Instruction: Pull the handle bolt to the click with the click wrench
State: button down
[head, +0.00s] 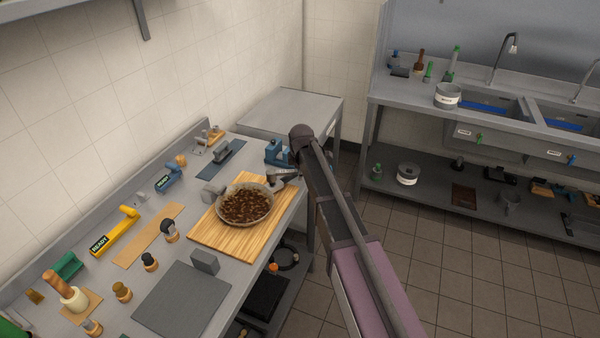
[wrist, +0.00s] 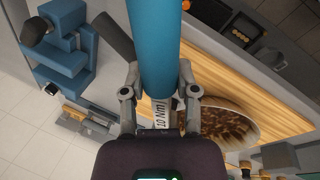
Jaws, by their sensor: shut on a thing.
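The click wrench (wrist: 155,45), a thick blue cylinder with a white "10 Nm" label, fills the middle of the wrist view. My gripper (wrist: 157,103) is shut on it, one finger on each side. The wrench's far end runs out of the top of the picture. A pan (head: 246,205) with brown contents sits on a wooden board; it also shows in the wrist view (wrist: 228,122), partly behind the wrench. A dark rod (wrist: 114,36) lies left of the wrench; whether it is the pan's handle is unclear. I cannot make out the handle bolt. My arm partly hides this spot in the head view.
A blue vise-like fixture (wrist: 62,60) stands left of my gripper, and shows at the bench corner in the head view (head: 275,152). The wooden board (head: 220,242) lies under the pan. Several small tools stand along the bench. A bare metal table (head: 292,110) stands behind.

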jog(key=shift+d+f, duration=0.1)
jog(key=shift+f, duration=0.05)
dwell(0.4)
jog(key=shift+f+b, duration=0.9)
jog(key=shift+b, duration=0.15)
jog(key=shift+s+a+r+m+g+h, duration=0.15)
jog(key=shift+s+a+m+h, duration=0.4)
jog(key=shift+s+m, duration=1.2)
jog(key=shift+s+a+f+m+g+h, duration=0.1)
jog(key=shift+s+a+m+g+h, duration=0.3)
jog(key=shift+s+m, duration=1.3)
jog(key=shift+s+a+r+m+g+h, duration=0.1)
jog(key=shift+s+a+m+h, duration=0.6)
jog(key=shift+m, duration=1.65)
jog(key=shift+s+a+r+y+p, duration=0.1)
jog(key=shift+s+r+y+p, duration=0.1)
jog(key=shift+r+p, duration=0.35)
jog(key=shift+s+r+y+p, duration=0.15)
jog(key=shift+r+p, duration=0.25)
jog(key=shift+p, duration=0.15)
